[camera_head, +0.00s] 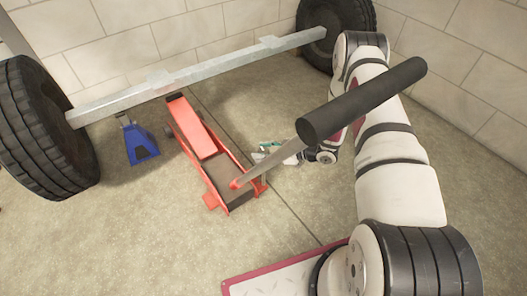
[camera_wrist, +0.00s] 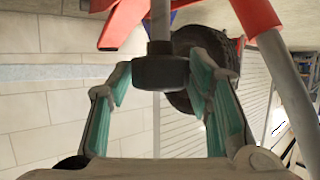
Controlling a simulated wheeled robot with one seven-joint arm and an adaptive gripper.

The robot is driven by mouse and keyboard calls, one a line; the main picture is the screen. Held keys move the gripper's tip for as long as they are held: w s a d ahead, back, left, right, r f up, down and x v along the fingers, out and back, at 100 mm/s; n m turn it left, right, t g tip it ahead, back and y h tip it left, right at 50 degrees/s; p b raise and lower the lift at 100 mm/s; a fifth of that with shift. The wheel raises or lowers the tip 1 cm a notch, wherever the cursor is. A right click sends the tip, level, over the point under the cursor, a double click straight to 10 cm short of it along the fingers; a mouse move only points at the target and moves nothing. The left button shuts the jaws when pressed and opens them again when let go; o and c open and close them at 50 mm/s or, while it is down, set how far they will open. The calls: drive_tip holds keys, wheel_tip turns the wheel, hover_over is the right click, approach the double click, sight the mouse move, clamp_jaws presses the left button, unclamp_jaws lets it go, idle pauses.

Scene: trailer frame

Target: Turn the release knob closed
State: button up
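The red floor jack (camera_head: 205,150) stands on the floor under the trailer axle. Its long handle with a black grip (camera_head: 362,98) slants up toward the head camera. My gripper (camera_head: 274,152) is low beside the handle end of the jack, partly hidden in the head view. In the wrist view, a dark round knob (camera_wrist: 160,73) on a grey rod lies between the teal-padded fingers of my gripper (camera_wrist: 160,80). The fingers are apart, one on each side, with their tips close to the knob. Contact cannot be told. The knob is not distinct in the head view.
The grey axle beam (camera_head: 200,76) joins two black tires, left (camera_head: 45,125) and right (camera_head: 335,18). A blue jack stand (camera_head: 138,140) stands left of the jack. The jack's grey handle tube (camera_wrist: 287,85) passes right of my fingers. Block walls close the back; floor at lower left is clear.

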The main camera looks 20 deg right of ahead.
drive_tip(key=c, duration=0.6)
drive_tip(key=shift+c, duration=0.2)
drive_tip(key=shift+m+t, duration=0.3)
drive_tip(key=shift+t, duration=0.1)
drive_tip(key=shift+s+m+t+h+p, duration=0.1)
drive_tip(key=shift+m+t+h+p, duration=0.4)
drive_tip(key=shift+m+t+h, duration=0.35)
drive_tip(key=m+t+h+p, duration=0.1)
drive_tip(key=m+t+h, duration=0.1)
drive_tip(key=m+h, duration=0.2)
drive_tip(key=shift+m+h, duration=0.25)
drive_tip(key=shift+h, duration=0.1)
drive_tip(key=m+t+h+p, duration=0.1)
drive_tip(key=m+h+p, duration=0.1)
drive_tip(key=m+h, duration=0.1)
drive_tip(key=shift+a+h, duration=0.1)
drive_tip(key=shift+h, duration=0.4)
drive_tip(key=shift+m+h+p, duration=0.75)
drive_tip(key=shift+m+h, duration=0.75)
drive_tip(key=shift+g, duration=0.25)
drive_tip(key=o, duration=1.1)
